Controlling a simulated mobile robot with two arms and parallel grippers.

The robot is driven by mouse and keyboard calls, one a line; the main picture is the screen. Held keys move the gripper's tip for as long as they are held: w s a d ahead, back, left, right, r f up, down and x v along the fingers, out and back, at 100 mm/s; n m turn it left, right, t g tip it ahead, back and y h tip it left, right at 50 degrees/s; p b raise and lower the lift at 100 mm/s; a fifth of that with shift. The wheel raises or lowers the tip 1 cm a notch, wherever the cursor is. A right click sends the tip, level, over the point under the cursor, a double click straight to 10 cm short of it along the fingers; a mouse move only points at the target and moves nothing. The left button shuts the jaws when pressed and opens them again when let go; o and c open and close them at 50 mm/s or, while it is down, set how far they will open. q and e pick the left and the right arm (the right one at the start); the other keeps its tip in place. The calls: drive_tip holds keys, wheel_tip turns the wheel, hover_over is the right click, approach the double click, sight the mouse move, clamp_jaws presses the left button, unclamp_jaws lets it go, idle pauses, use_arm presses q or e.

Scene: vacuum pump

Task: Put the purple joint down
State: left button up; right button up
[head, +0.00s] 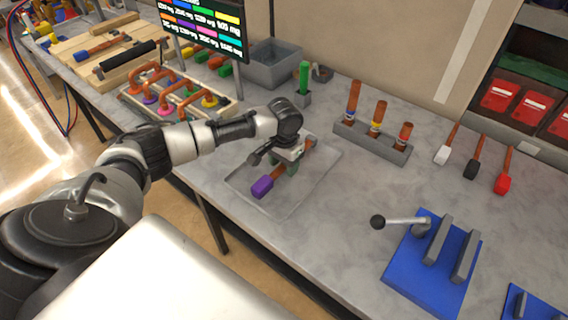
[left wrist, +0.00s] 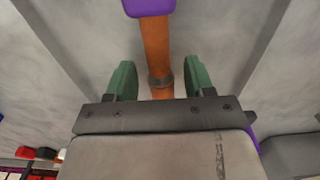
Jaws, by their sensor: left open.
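The purple joint (head: 262,187) is a copper-coloured pipe with a purple end piece. It lies on or just above a flat grey tray (head: 246,180) on the workbench. My left gripper (head: 285,168) is directly over the pipe, with green fingers pointing down. In the left wrist view, the copper pipe of the purple joint (left wrist: 156,48) runs between the fingers of my left gripper (left wrist: 160,78). The fingers are open, with a gap on each side of the pipe. A dark ring circles the pipe. The gripper hides the pipe's middle in the head view. My right gripper is not in view.
A grey rack with several copper pipes (head: 372,140) stands right of the tray. Small brushes or hammers (head: 470,160) lie further right. A blue clamp fixture (head: 432,265) is at the front right. A grey bin (head: 272,65) and pipe rack (head: 180,98) are behind.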

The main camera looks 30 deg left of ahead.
use_arm(q)
wheel_tip(320, 180, up, 12)
drive_tip(key=b, duration=0.1)
drive_tip(key=shift+b, duration=0.35)
drive_tip(key=shift+f, duration=0.15)
